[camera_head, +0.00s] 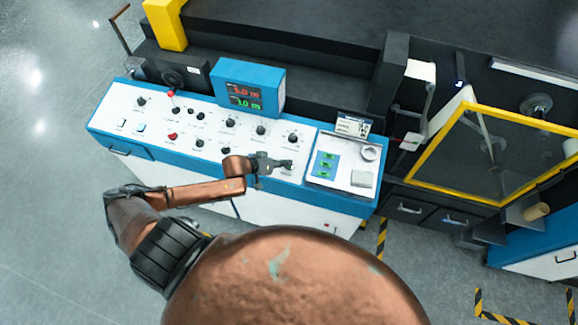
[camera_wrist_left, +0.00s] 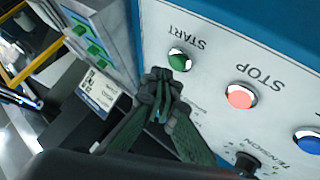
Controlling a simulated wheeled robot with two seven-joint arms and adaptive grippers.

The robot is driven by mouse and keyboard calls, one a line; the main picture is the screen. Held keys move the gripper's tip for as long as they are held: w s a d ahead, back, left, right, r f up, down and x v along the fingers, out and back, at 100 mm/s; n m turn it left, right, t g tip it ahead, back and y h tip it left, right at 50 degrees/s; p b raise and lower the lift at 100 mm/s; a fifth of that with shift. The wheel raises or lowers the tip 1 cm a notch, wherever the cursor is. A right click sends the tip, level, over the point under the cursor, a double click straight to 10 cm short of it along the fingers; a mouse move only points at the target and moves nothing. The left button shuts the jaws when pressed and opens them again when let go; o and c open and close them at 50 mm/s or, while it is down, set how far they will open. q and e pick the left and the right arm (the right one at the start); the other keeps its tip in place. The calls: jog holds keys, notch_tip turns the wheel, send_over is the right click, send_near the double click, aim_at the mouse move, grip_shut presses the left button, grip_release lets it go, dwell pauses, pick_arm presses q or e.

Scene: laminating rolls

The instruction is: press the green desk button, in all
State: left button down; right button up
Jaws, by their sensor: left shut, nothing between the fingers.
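The green button (camera_wrist_left: 179,59), a round cap in a pale ring, sits on a white panel under the word START in the left wrist view. I cannot make it out in the head view. My left gripper (camera_head: 287,164) is over the right part of the control console in the head view. In the left wrist view the shut, empty fingers (camera_wrist_left: 160,76) point at the button, their tips just beside its lower left edge. I cannot tell whether they touch it. My right gripper is not in view.
A red STOP button (camera_wrist_left: 241,96) and a blue button (camera_wrist_left: 309,141) lie along the same panel, with a black knob (camera_wrist_left: 247,163) below. The console (camera_head: 106,112) carries several knobs and a display box (camera_head: 249,85). A yellow-framed guard (camera_head: 447,195) stands to the right.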

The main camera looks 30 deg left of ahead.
pick_arm(q)
jog(key=shift+f, duration=0.1)
jog(key=shift+f, duration=0.25)
dwell(0.3)
